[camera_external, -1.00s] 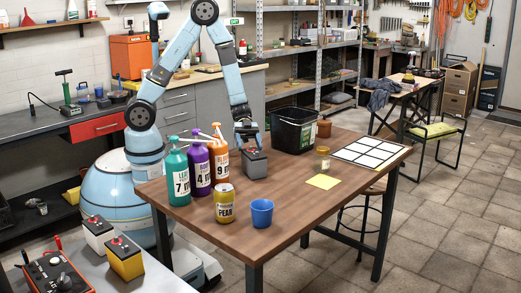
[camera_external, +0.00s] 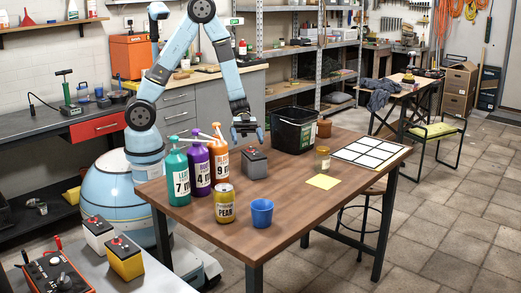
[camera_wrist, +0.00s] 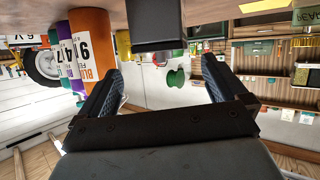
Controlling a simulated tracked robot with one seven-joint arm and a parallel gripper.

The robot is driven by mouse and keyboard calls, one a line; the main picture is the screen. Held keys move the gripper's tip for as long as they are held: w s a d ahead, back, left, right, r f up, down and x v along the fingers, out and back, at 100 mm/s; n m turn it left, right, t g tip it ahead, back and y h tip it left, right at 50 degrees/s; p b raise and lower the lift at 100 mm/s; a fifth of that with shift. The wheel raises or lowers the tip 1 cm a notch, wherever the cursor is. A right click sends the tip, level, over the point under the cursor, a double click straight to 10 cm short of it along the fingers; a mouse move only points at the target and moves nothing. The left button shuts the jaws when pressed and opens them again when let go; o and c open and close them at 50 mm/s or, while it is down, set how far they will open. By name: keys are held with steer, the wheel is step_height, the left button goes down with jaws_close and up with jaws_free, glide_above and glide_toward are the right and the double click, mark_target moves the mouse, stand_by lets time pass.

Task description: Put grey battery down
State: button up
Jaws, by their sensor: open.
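The grey battery (camera_external: 254,164) stands upright on the wooden table (camera_external: 300,215), between the orange bottle and the black bin. Its red-marked top faces up. My gripper (camera_external: 247,139) is just above and slightly left of it, open and apart from it. In the wrist view my gripper (camera_wrist: 160,85) shows both fingers spread with nothing between them. A dark block that looks like the battery (camera_wrist: 158,25) is at the top of that view, beyond the fingertips.
Teal, purple and orange (camera_external: 221,160) bottles stand left of the battery. A black bin (camera_external: 293,130) is close on its right. A yellow can (camera_external: 224,203), blue cup (camera_external: 262,212), yellow note (camera_external: 324,181), jar (camera_external: 322,159) and white grid (camera_external: 371,153) share the table.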

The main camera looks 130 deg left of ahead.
steer(key=v, duration=0.8)
steer(key=shift+s+a, duration=0.2)
steer(key=shift+s, duration=0.05)
steer(key=w+r+y, duration=0.7)
steer(key=w+r, duration=0.1)
steer(key=w, duration=0.1)
steer(key=d+r+n+y, duration=0.4)
steer(key=d+r+y, duration=0.1)
steer(key=r, duration=0.6)
steer(key=s+d+r+n+g+h, duration=0.1)
steer(key=s+d+g+h, duration=0.1)
steer(key=s+d, duration=0.8)
steer(key=s+d+r+n+g+h, duration=0.1)
steer(key=s+d+r+g+h, duration=0.1)
steer(key=s+d, duration=0.8)
steer(key=d+g, duration=0.1)
steer(key=d, duration=0.2)
steer(key=shift+r, duration=0.25)
